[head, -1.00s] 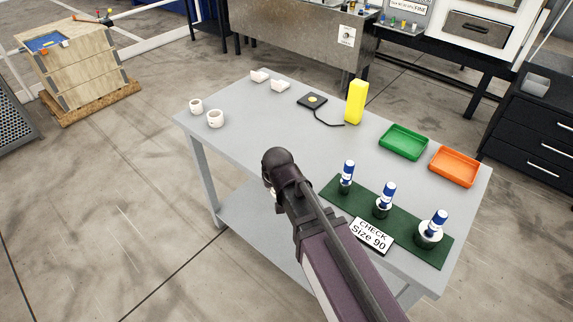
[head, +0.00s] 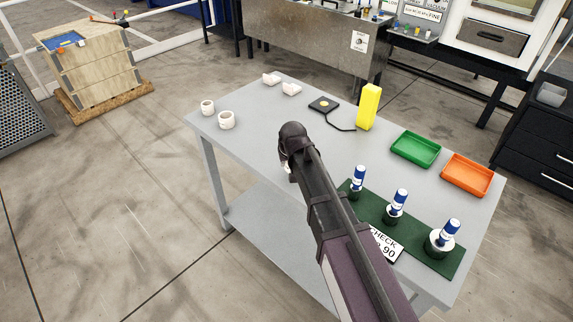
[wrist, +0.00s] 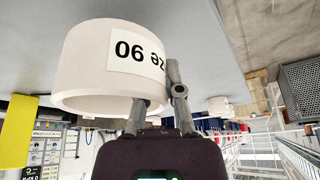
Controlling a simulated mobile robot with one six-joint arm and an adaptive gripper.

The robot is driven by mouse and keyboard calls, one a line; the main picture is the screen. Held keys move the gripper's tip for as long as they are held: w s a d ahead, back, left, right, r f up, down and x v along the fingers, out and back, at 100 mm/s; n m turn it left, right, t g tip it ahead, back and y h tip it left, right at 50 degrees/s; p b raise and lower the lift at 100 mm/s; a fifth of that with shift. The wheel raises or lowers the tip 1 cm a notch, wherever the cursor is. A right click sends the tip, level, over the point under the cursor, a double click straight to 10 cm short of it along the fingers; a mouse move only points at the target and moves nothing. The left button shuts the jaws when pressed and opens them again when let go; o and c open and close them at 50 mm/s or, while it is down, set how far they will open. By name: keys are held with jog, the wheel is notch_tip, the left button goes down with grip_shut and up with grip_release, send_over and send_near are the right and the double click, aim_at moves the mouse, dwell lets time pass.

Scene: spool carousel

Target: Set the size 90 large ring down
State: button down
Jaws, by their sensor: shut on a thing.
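The size 90 large ring (wrist: 85,62) is a thick white ring with a label reading size 90 upside down, large in the inverted wrist view. My gripper (wrist: 158,95) is shut on its wall, with one finger inside the ring and one outside. The grey table top (wrist: 225,45) lies close by, and I cannot tell whether the ring touches it.
Two white rings (head: 226,120) stand at the table's left end. Green (head: 415,149) and orange (head: 466,175) trays and a green mat (head: 374,209) with blue-handled gauges are right.

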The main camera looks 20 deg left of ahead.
jog(key=shift+w+a+f, duration=0.1)
jog(key=shift+w+a, duration=0.05)
jog(key=shift+w, duration=0.35)
jog(key=shift+w+a, duration=0.15)
jog(key=shift+w, duration=0.35)
jog(key=shift+w+a, duration=0.15)
jog(key=shift+w, duration=0.4)
jog(key=shift+w+f+b, duration=0.15)
jog(key=shift+f+b, duration=0.2)
jog(key=shift+b, duration=0.05)
jog(key=shift+f+b, duration=1.5)
jog(key=shift+f, duration=0.1)
jog(key=c, duration=0.8)
grip_release()
